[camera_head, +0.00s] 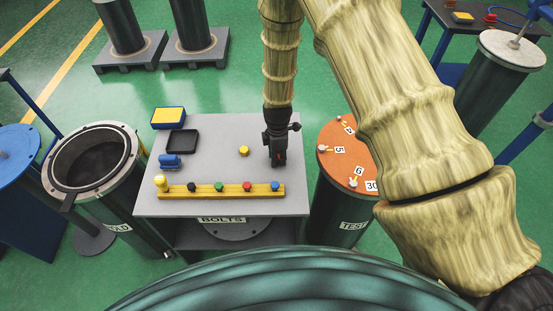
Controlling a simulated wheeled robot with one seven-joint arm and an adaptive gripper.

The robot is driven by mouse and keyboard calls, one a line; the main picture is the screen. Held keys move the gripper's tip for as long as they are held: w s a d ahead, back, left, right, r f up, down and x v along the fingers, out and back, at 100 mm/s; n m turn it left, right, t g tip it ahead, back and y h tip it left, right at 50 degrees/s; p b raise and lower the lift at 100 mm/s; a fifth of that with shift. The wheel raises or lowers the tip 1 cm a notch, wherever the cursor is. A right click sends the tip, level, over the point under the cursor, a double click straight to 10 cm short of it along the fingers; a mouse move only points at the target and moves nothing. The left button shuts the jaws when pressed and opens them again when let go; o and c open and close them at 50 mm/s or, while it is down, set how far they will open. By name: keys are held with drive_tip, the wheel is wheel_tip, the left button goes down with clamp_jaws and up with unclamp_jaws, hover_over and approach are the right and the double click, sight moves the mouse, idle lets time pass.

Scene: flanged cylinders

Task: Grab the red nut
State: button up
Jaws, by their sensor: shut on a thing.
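My gripper (278,160) points down over the right part of the grey table marked BOLTS (215,138). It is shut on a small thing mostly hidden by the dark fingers. A speck of red (281,155) shows between them, in keeping with the red nut. A yellow nut (244,151) lies on the table to the left of my gripper. A red-topped piece (247,186) stands on the yellow rail (205,193) in front of my gripper. I cannot tell whether the held thing touches the table.
A black tray (182,141), a yellow-and-blue box (168,118) and a blue item (170,161) are at the table's left. An open cylinder (125,185) stands left, an orange-topped TEST cylinder (335,165) right.

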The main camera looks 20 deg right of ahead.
drive_tip(key=shift+r+p, duration=1.05)
drive_tip(key=shift+r, duration=0.9)
